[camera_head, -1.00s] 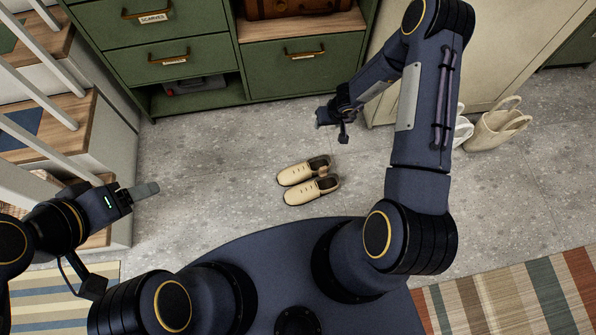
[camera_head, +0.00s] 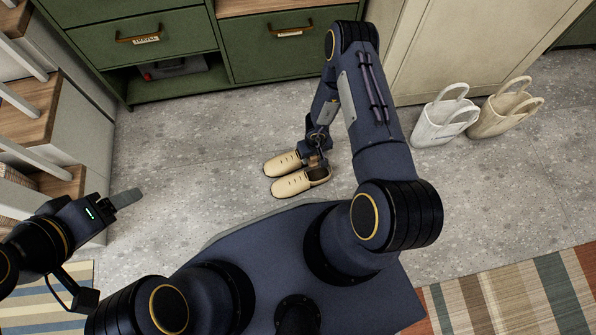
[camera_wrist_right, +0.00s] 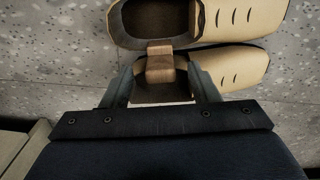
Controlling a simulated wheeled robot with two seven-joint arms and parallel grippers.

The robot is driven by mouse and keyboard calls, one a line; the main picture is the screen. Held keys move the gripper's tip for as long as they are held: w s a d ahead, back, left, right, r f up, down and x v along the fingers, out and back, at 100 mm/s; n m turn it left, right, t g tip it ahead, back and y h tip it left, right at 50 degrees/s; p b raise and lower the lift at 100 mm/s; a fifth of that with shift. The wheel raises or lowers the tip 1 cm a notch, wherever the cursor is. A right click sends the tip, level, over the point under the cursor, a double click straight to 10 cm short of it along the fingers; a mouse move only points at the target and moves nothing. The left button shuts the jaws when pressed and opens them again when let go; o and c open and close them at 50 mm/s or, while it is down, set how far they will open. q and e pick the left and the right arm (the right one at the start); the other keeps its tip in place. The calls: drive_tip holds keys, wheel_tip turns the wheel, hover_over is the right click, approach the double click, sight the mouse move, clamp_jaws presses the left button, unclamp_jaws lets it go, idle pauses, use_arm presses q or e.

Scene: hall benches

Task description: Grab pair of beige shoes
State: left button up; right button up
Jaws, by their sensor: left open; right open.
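A pair of beige shoes (camera_head: 290,184) lies side by side on the grey floor, toes to the left in the head view. A brown piece (camera_wrist_right: 160,62) joins them near the heels, as the right wrist view shows. My right gripper (camera_head: 316,157) is low over the heel end. In the right wrist view its fingers (camera_wrist_right: 162,82) are apart, one on each side of the brown piece, with the nearer shoe (camera_wrist_right: 240,66) partly hidden behind them. I cannot tell whether they touch the shoes. My left gripper (camera_head: 125,198) is away to the left, empty.
Green drawers (camera_head: 150,62) stand at the back and a cream cabinet (camera_head: 450,50) at the back right. A white bag (camera_head: 440,125) and a beige bag (camera_head: 495,118) stand on the floor. Stairs (camera_head: 40,110) are at left. Floor around the shoes is clear.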

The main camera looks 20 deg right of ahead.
drive_tip(key=shift+c, duration=0.3)
clamp_jaws()
idle(0.5)
